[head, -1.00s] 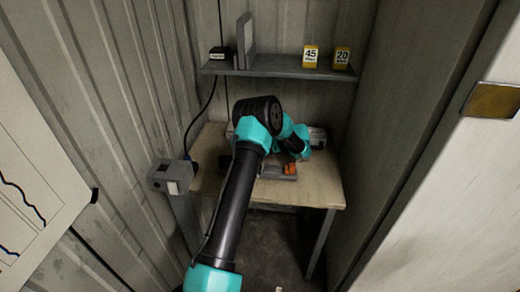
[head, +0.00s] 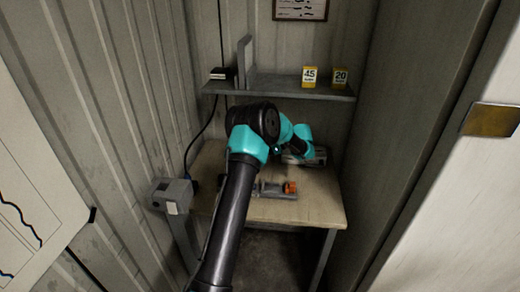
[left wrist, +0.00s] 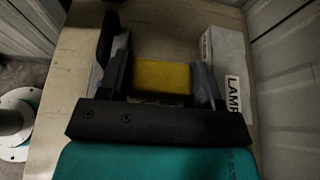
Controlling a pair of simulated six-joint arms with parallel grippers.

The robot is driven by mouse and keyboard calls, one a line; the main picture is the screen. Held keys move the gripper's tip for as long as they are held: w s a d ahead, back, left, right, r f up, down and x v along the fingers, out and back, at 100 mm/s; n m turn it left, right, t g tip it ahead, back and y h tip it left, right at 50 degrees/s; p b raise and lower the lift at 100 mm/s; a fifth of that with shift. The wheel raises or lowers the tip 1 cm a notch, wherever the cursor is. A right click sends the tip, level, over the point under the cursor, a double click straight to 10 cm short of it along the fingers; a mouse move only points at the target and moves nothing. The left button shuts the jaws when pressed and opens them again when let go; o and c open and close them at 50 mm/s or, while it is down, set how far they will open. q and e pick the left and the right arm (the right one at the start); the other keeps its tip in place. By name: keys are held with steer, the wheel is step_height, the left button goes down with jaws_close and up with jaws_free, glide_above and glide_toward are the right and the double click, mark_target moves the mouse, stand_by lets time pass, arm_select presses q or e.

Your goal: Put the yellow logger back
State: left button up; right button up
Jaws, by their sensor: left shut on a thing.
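A yellow logger (left wrist: 162,77) sits between the fingers of my left gripper (left wrist: 160,72) in the left wrist view. The fingers are shut on its two sides. In the head view my left arm reaches over the bench, and its wrist hides the gripper and this logger. Two more yellow blocks, one marked 45 (head: 309,77) and one marked 20 (head: 340,78), stand upright on the shelf (head: 285,90) above the bench. My right gripper is in neither view.
A pale box lettered LAMP (left wrist: 226,55) lies close beside the right finger. A grey tool with an orange part (head: 290,187) lies on the wooden bench (head: 318,205). A grey upright plate (head: 243,62) and small dark device (head: 222,73) are at the shelf's left; the shelf's middle is clear.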

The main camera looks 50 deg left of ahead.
arm_select(q)
steer(key=s+d+r+m+t+y, duration=0.15)
steer(key=d+r+m+t, duration=0.25)
steer(key=r, duration=0.6)
steer(key=s+d+r+m+t+y, duration=0.1)
steer(key=d+r+m+t+y, duration=0.2)
steer(key=r, duration=0.7)
steer(key=s+d+r+m+t+h, duration=0.5)
steer(key=s+d+r+m+t, duration=0.6)
steer(key=r, duration=0.3)
steer(key=w+a+t, duration=0.1)
steer(key=w+a, duration=1)
steer(key=w, duration=0.5)
steer(key=shift+w+a+r+h, duration=0.15)
steer(key=shift+w+r+h, duration=0.15)
steer(key=shift+r+h, duration=0.15)
steer(key=shift+w, duration=0.1)
